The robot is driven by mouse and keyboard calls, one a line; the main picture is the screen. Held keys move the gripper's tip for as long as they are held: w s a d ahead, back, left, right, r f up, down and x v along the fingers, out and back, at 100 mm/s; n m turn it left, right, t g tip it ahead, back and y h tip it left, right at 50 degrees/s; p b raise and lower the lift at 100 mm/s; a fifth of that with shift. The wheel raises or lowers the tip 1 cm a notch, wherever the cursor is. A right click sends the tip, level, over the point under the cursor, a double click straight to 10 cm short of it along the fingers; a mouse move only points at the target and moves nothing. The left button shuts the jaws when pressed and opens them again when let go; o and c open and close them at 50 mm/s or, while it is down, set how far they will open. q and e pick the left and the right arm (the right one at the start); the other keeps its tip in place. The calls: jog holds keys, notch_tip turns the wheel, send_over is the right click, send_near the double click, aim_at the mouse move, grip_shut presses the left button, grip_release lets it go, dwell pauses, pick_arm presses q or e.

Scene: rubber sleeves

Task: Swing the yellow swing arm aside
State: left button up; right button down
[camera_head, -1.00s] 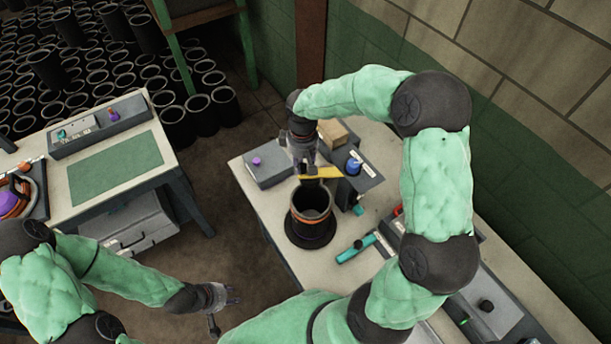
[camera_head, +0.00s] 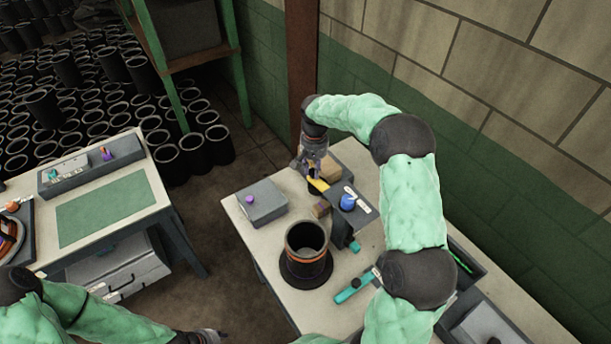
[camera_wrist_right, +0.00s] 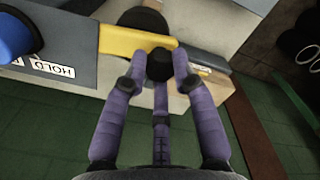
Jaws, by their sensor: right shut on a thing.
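The yellow swing arm (camera_head: 319,184) is at the back of the right table, beside a grey post block (camera_head: 346,205) with a blue knob (camera_head: 348,202). It points away from the black sleeve (camera_head: 306,262), which stands upright with an orange band and an open, uncovered top. My right gripper (camera_head: 309,170) is shut on the black knob of the swing arm. In the right wrist view, the purple fingers close around this black knob (camera_wrist_right: 160,65), beside the yellow bar (camera_wrist_right: 125,44). My left gripper (camera_head: 205,337) is at the bottom edge, mostly cut off; its fingers are unclear.
A grey box with a purple knob (camera_head: 262,204) stands left of the swing arm. A cardboard-coloured box (camera_head: 341,167) is behind it. A teal-handled tool (camera_head: 357,287) lies right of the sleeve. Another table with a green mat (camera_head: 100,206) stands left, across a floor gap.

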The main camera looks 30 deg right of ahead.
jog(key=shift+d+f+m, duration=0.15)
jog(key=shift+d+m, duration=1.45)
jog(key=shift+d, duration=0.55)
jog(key=c, duration=1)
grip_release()
jog(key=shift+s, duration=0.1)
notch_tip(320, 180, up, 12)
jog(key=shift+r, duration=0.1)
